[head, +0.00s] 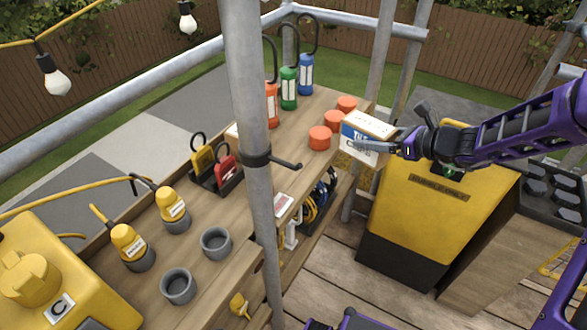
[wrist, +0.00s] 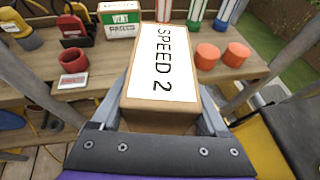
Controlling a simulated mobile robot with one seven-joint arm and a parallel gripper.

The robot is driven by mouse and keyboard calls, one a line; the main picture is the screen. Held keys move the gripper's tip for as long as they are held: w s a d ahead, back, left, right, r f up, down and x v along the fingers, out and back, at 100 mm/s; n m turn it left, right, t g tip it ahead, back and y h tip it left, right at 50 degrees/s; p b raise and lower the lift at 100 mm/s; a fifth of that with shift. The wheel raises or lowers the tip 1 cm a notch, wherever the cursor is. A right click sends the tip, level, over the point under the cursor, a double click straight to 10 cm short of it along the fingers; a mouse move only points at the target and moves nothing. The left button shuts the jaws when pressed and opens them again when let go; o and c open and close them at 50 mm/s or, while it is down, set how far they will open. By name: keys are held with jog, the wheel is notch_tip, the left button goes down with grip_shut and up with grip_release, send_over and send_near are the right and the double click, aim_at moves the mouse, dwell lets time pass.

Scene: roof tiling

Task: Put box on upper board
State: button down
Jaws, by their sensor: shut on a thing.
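My gripper (head: 388,146) is shut on a cardboard box (head: 368,124) with a white top label and a blue-and-white side label. In the wrist view the box (wrist: 158,75) sits between the two fingers, and its label reads "SPEED 2". The box is held at the right end of the upper wooden board (head: 292,158), beside the orange round pieces. In the wrist view the board (wrist: 110,54) runs behind the box, which covers part of it. I cannot tell whether the box touches the board.
Orange round pieces (head: 320,138) and coloured tubes (head: 288,88) stand near the board's right end. A "VENT" box (wrist: 118,20) stands farther back. A grey pole (head: 254,150) with a side peg rises in front. A yellow cabinet (head: 425,215) stands below my arm.

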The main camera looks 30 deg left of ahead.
jog(key=s+a+r+n+g+y, duration=0.1)
jog(key=s+a, duration=0.1)
jog(key=a, duration=0.7)
jog(key=s+a+r+n+g, duration=0.1)
jog(key=s+a+n+g, duration=0.1)
jog(key=a, duration=0.7)
jog(key=shift+s+d+f+b, duration=0.1)
jog(key=shift+f+b, duration=0.5)
jog(key=shift+f, duration=1.9)
jog(key=shift+s+f+b, duration=0.1)
jog(key=shift+f+b, duration=0.45)
jog(key=shift+f, duration=1.9)
jog(key=shift+f, duration=0.1)
jog(key=shift+f, duration=0.2)
grip_release()
jog(key=shift+r, duration=0.2)
